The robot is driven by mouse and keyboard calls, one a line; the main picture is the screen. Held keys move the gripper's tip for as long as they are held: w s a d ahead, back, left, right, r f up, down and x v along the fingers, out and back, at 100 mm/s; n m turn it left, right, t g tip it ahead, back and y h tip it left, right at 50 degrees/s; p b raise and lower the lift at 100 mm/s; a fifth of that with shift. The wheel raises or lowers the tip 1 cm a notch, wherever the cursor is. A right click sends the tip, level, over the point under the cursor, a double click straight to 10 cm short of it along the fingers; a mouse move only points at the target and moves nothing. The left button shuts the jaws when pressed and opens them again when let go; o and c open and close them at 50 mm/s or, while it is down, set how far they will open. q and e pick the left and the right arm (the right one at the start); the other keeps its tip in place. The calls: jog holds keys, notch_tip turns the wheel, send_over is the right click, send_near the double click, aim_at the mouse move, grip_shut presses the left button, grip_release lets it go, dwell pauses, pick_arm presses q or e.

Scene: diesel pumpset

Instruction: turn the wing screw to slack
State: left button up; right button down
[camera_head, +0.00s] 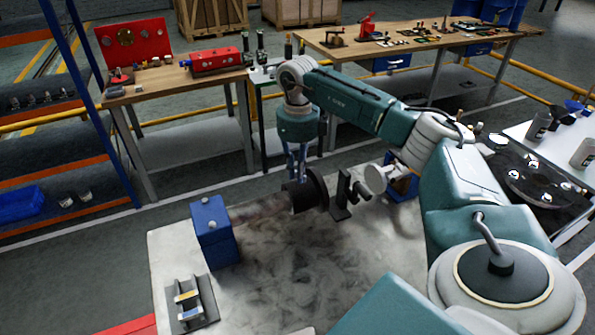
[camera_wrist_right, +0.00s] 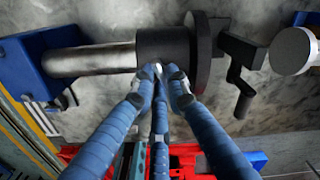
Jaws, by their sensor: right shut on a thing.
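My right gripper (camera_head: 297,176) reaches down from above to the black collar (camera_head: 303,196) on the shaft. In the wrist view, the blue fingers of the right gripper (camera_wrist_right: 160,73) are shut at the near side of the black collar (camera_wrist_right: 163,47). A small pale bit between the fingertips appears to be the wing screw (camera_wrist_right: 157,67); the fingers hide most of it, so its angle cannot be told. A wide dark disc (camera_wrist_right: 203,52) adjoins the collar on the right. The grey shaft (camera_wrist_right: 92,60) runs left from the collar. My left gripper is not in view.
A blue block (camera_head: 215,232) stands at the shaft's left end. A black bracket (camera_head: 341,195) and a pale round knob (camera_head: 376,178) stand right of the disc. A small metal holder (camera_head: 187,306) lies at the front left. The worn grey plate (camera_head: 300,270) is bare in front.

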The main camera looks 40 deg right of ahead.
jog(key=n, duration=0.4)
jog(key=shift+d+r+n, duration=0.1)
jog(key=shift+r+n, duration=0.05)
jog(key=shift+n, duration=2.05)
jog(key=shift+d, duration=0.1)
jog(key=c, duration=1.7)
grip_release()
jog(key=shift+c, duration=0.2)
jog(key=shift+s, duration=0.15)
notch_tip(320, 180, up, 12)
